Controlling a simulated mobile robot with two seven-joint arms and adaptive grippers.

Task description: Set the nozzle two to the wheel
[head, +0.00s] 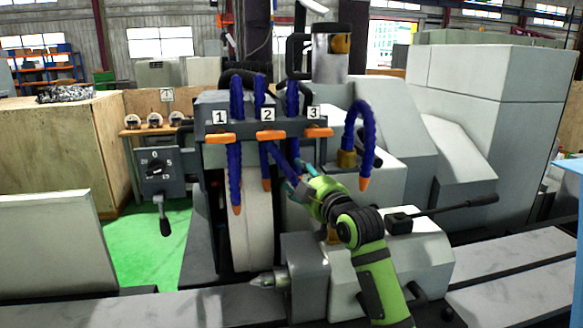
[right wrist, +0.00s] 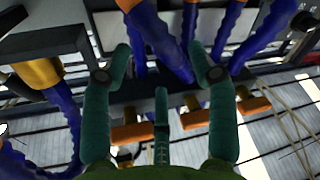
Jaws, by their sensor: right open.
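Blue segmented hoses with orange tips hang at the grinding wheel (head: 262,225), a pale upright disc, below plates marked 1, 2 and 3. The nozzle under plate 2 (head: 266,168) hangs nearly straight down in front of the wheel. The nozzle under plate 1 (head: 236,180) hangs to its left. My left gripper is out of view.
Orange valve levers (head: 268,134) sit below the number plates. A separate blue hose (head: 365,135) arches to the right of my gripper. A grey pointed centre (head: 264,281) stands below the wheel. A control box (head: 159,170) is at left.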

